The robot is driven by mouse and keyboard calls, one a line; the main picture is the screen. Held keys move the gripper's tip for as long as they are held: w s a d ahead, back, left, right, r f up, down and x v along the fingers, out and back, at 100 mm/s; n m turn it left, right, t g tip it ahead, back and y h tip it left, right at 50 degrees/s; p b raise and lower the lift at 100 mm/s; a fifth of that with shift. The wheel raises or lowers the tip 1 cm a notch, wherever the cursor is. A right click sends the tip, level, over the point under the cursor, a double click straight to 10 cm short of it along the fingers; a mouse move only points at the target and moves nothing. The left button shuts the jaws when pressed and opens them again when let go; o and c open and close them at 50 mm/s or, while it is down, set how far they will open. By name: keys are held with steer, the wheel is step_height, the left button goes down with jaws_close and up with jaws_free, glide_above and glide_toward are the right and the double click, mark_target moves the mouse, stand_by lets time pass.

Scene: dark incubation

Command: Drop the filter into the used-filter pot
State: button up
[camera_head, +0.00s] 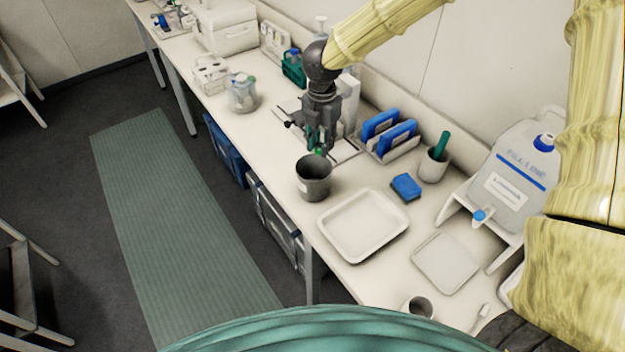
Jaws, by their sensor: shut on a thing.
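My gripper (317,146) points down just above the far rim of a dark grey pot (314,184), which seems to be the used-filter pot. The pot stands upright near the bench's front edge, its mouth open upward. My gripper is shut on a small green item (319,152), which looks like the filter. The item is tiny here and partly hidden by the fingers. I cannot tell whether its lower end is inside the rim or behind it.
A white tray (342,246) lies right of the pot, near a blue sponge (406,187). Blue folders (397,138) in a rack stand behind. A water canister (513,175) stands at the right. A clear jar (242,93) stands to the left.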

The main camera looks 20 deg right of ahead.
steer(key=shift+s+f, duration=0.1)
steer(key=shift+f, duration=0.4)
steer(key=f+b, duration=0.2)
steer(key=f, duration=0.1)
steer(key=shift+w+f+b, duration=0.1)
steer(key=shift+w+b, duration=0.2)
steer(key=shift+w, duration=0.1)
steer(key=shift+s+f+b, duration=0.25)
steer(key=shift+f+b, duration=0.25)
steer(key=shift+f, duration=0.05)
steer(key=shift+w, duration=0.1)
steer(key=o, duration=0.7)
step_height(320, 180, up, 12)
